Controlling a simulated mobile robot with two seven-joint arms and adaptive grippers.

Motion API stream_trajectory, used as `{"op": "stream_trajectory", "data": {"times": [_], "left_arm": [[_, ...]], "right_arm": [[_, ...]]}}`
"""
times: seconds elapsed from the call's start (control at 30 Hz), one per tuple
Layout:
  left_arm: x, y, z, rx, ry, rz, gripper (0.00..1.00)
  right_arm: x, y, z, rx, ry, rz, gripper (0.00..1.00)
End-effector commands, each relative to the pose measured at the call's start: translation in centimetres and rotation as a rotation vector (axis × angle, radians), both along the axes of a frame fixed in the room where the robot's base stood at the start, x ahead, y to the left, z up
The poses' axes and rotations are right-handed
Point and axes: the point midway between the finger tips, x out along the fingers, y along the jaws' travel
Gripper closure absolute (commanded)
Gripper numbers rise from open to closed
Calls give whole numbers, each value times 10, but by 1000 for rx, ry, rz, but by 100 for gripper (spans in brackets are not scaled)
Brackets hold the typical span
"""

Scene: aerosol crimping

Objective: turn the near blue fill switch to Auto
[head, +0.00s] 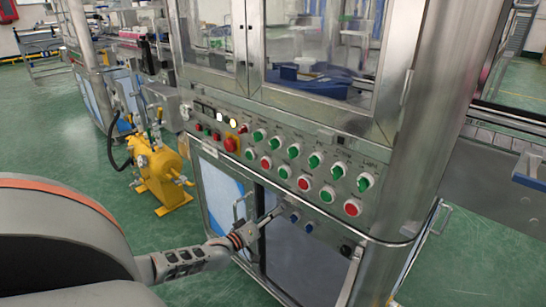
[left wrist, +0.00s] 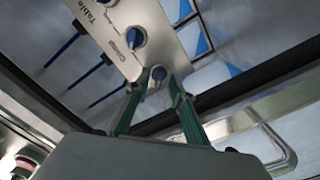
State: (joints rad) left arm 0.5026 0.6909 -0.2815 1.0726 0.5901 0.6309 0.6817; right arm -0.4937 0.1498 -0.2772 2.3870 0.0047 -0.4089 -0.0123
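The blue switches sit in a short row low on the steel control panel. Two show in the head view, the middle one (head: 294,217) and the right one (head: 308,227). My left gripper (head: 277,211) reaches the left end of that row and covers that spot. In the left wrist view, a blue switch (left wrist: 158,74) sits between the tips of my left gripper (left wrist: 160,79). The fingers are apart, one on each side, and contact is not clear. Its label and pointer setting cannot be read. The neighbouring blue switch (left wrist: 135,39) is labelled Crimp. My right gripper is out of view.
A door handle (left wrist: 275,145) is close to the gripper's right. A yellow pump (head: 160,172) stands left of the machine.

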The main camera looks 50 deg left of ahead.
Motion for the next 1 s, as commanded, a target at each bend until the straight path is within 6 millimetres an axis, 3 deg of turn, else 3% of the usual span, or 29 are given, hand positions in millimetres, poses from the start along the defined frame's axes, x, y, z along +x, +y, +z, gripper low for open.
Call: {"op": "stream_trajectory", "data": {"times": [0.37,1.0], "left_arm": [[-12,-2,-1,0,1,-1,77],[-109,-12,0,0,1,1,77]], "right_arm": [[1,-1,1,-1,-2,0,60],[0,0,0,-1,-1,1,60]]}}
